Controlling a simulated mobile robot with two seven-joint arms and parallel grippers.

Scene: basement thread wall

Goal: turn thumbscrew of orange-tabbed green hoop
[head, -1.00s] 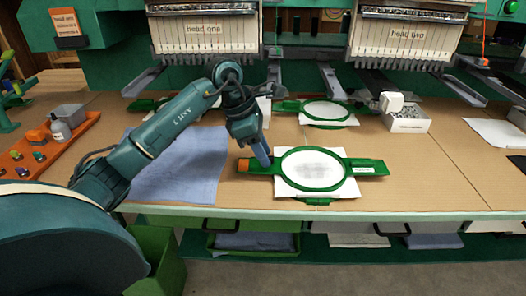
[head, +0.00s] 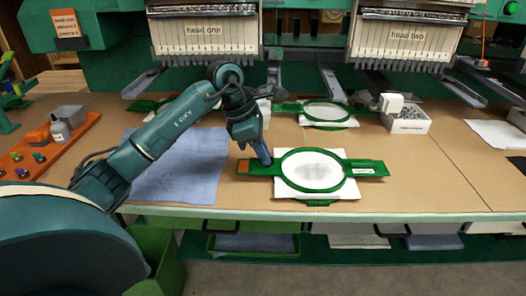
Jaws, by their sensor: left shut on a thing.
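The orange-tabbed green hoop (head: 312,191) lies flat on the table with white fabric stretched in it. Its orange tab (head: 243,166) is at the left end of its bracket. My left gripper (head: 267,161) points down at the hoop's left side, between the orange tab and the ring. It is shut on a small part there, likely the thumbscrew, which the fingers hide. My right gripper is not in view.
A second green hoop (head: 326,112) lies behind. A blue cloth (head: 180,170) lies left of the hoop. An orange tray (head: 45,150) with small items is at far left, and a white box (head: 405,120) at back right. Embroidery heads (head: 206,38) hang behind. The table at right is mostly clear.

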